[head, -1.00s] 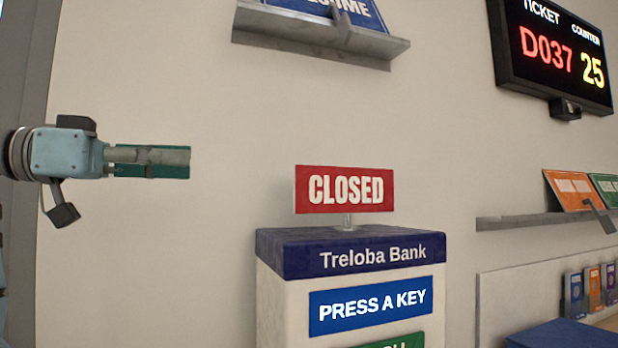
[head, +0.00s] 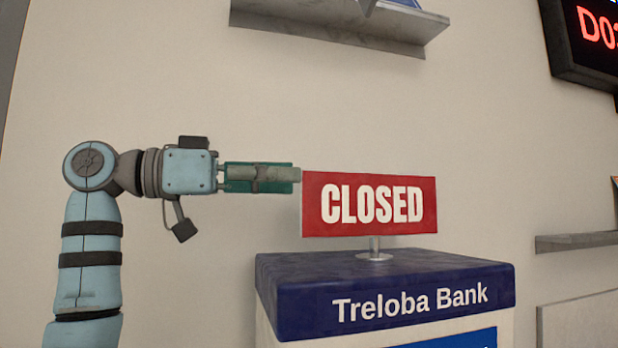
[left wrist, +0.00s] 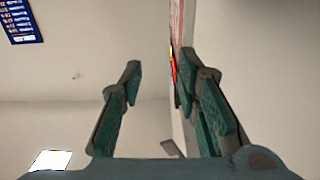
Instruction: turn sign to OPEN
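The red sign (head: 368,204) reads CLOSED in white letters. It stands upright on a short clear post (head: 375,249) on top of the dark blue Treloba Bank kiosk (head: 385,290). My left gripper (head: 297,176) points right, with its fingertips right by the sign's left edge near its upper corner. The head view does not show whether they touch it. In the left wrist view my left gripper (left wrist: 161,63) has its two green fingers apart, with nothing clearly held between them. A narrow reddish strip lies past the right finger; I cannot tell if it is the sign. My right gripper is not in view.
A grey shelf (head: 340,29) is on the wall above the sign. A ticket display (head: 590,45) hangs at the upper right, with another shelf (head: 578,241) at the right edge. The wall around the sign is bare.

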